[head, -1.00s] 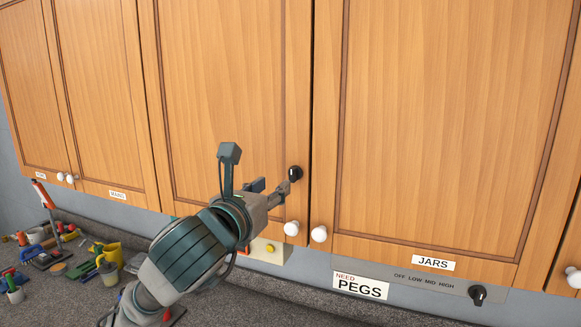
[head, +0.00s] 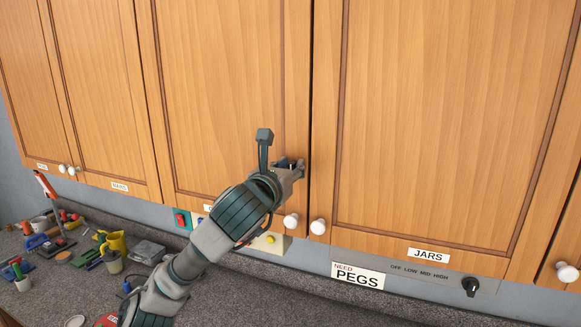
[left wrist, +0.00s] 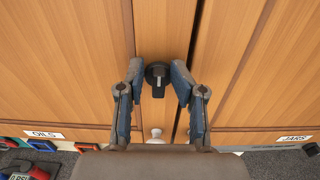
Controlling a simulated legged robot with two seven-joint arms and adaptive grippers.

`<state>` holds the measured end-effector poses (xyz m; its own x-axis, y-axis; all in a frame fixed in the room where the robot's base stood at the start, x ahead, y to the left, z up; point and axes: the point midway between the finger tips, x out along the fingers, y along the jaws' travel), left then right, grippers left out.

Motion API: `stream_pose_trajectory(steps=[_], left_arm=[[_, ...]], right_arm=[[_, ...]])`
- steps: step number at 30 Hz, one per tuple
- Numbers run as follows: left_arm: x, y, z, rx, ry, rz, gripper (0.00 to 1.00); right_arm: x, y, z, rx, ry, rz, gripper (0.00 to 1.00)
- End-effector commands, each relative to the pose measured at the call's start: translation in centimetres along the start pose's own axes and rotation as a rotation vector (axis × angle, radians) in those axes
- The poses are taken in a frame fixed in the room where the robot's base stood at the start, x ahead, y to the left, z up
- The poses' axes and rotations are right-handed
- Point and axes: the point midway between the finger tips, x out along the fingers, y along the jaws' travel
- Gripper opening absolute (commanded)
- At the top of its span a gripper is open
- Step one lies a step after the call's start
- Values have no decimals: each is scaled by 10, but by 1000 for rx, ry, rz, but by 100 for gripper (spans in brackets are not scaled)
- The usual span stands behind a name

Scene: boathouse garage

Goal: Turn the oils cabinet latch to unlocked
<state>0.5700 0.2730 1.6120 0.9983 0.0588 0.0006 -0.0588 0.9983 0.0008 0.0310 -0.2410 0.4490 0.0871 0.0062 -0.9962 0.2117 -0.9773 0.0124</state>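The oils cabinet door (head: 225,100) carries a black latch knob near its right edge, above a white knob (head: 291,221). In the left wrist view the latch (left wrist: 158,74) has a round base and a handle pointing down. The OILS label (left wrist: 44,134) shows at the lower left there. My left gripper (head: 293,168) is up at the latch, which it mostly hides in the head view. In the left wrist view its two fingers (left wrist: 157,90) are spread, one on each side of the latch, with gaps between. My right gripper is not in view.
The JARS door (head: 440,120) with its white knob (head: 318,227) adjoins on the right. Below are a PEGS sign (head: 358,277) and a black dial (head: 471,287). Tools and cups, including a yellow cup (head: 117,242), crowd the counter (head: 250,300) at left.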

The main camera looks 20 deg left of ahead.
Motion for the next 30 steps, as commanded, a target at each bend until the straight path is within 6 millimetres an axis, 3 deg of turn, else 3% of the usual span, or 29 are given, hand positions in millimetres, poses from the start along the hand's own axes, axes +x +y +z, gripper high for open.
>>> stream_pose_trajectory(steps=[2,17,30], left_arm=[[1,0,-1,0,2,-1,0],[1,0,-2,38,4,1,0],[2,-3,-3,353,4,0,0]], right_arm=[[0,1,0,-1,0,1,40],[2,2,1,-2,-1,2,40],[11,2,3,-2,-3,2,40]])
